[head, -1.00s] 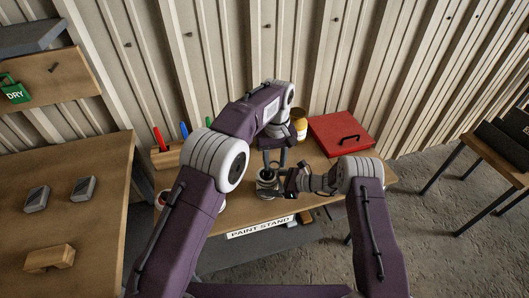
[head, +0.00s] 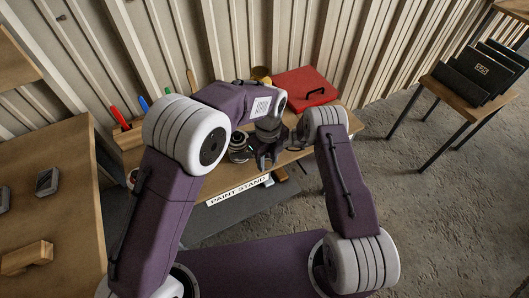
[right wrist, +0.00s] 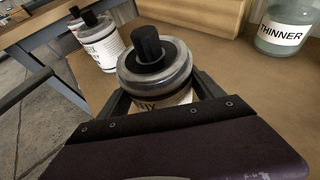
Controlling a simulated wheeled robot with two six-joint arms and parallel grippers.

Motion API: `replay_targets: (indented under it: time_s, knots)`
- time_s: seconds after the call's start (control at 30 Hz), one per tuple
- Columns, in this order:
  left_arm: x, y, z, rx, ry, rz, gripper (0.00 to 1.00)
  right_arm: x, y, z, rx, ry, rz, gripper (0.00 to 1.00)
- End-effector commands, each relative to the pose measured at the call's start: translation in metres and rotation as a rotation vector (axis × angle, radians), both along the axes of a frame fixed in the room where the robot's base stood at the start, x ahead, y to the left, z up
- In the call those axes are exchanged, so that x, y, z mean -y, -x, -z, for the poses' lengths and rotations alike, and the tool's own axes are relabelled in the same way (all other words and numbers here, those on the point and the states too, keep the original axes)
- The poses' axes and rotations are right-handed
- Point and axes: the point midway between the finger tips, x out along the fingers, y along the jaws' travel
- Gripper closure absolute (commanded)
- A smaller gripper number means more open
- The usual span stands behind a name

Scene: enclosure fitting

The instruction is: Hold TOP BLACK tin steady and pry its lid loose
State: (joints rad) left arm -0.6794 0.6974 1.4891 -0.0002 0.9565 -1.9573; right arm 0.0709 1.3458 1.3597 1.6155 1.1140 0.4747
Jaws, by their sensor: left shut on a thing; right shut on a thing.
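The tin (right wrist: 155,70) in the right wrist view has a silver rim, a black top with a black knob and a partly hidden pale label. It stands upright between the fingers of my right gripper, which is shut on it. In the head view the tin (head: 238,147) is on the paint stand. My left gripper (head: 264,161) points down just right of the tin, apart from it in the picture. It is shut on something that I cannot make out. The black top sits on the tin. The label's full wording is hidden.
White tins (right wrist: 100,42) and a thinner jar (right wrist: 285,25) stand beyond the held tin. A rack with coloured handles (head: 128,135) is at left.

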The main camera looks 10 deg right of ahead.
Motion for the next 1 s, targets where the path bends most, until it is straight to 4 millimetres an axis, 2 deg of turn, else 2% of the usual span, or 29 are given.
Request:
replay_targets:
  time_s: [0.27,0.83,1.0]
  knots:
    - [0.0,0.0,0.006,0.0,0.0,0.007,1.0,0.0,0.0,0.0,0.002,-0.001,0.001,0.96]
    - [-0.003,-0.004,0.048,-0.002,-0.001,0.005,1.0,0.0,0.0,-0.001,0.002,-0.001,0.001,0.96]
    - [-0.008,-0.016,0.047,0.001,0.0,0.003,1.0,0.0,0.0,-0.001,0.002,-0.001,0.001,0.96]
